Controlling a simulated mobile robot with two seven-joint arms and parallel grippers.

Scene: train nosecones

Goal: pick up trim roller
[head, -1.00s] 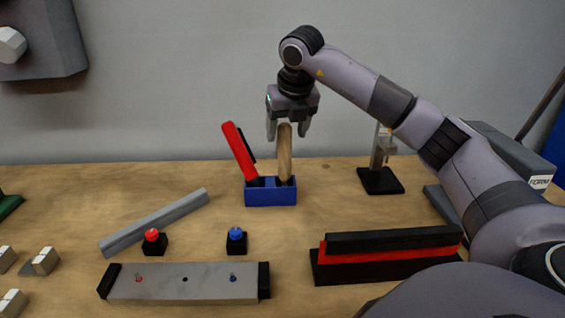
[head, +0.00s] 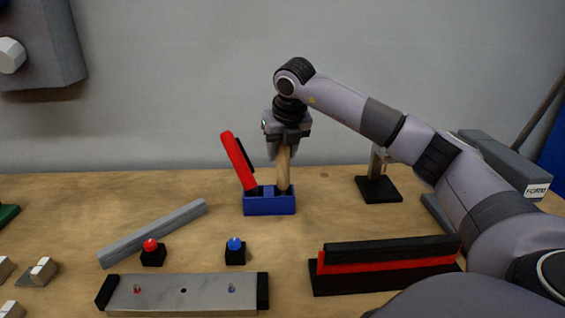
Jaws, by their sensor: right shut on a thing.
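The wooden handle (head: 283,178), which I take to be the trim roller's, stands nearly upright in the right part of a small blue holder (head: 270,206). Its lower end is hidden in the holder. My right gripper (head: 284,153) comes down from above and is shut on the top of this handle. A red-handled tool (head: 238,160) leans to the left in the left part of the same holder, apart from the gripper. My left gripper is not in view.
A grey bar (head: 155,232), a red-knobbed block (head: 152,254) and a blue-knobbed block (head: 235,252) lie in front. A metal plate with black ends (head: 210,292) and a black-and-red strip (head: 390,262) are nearer. A black-based stand (head: 378,188) is at right.

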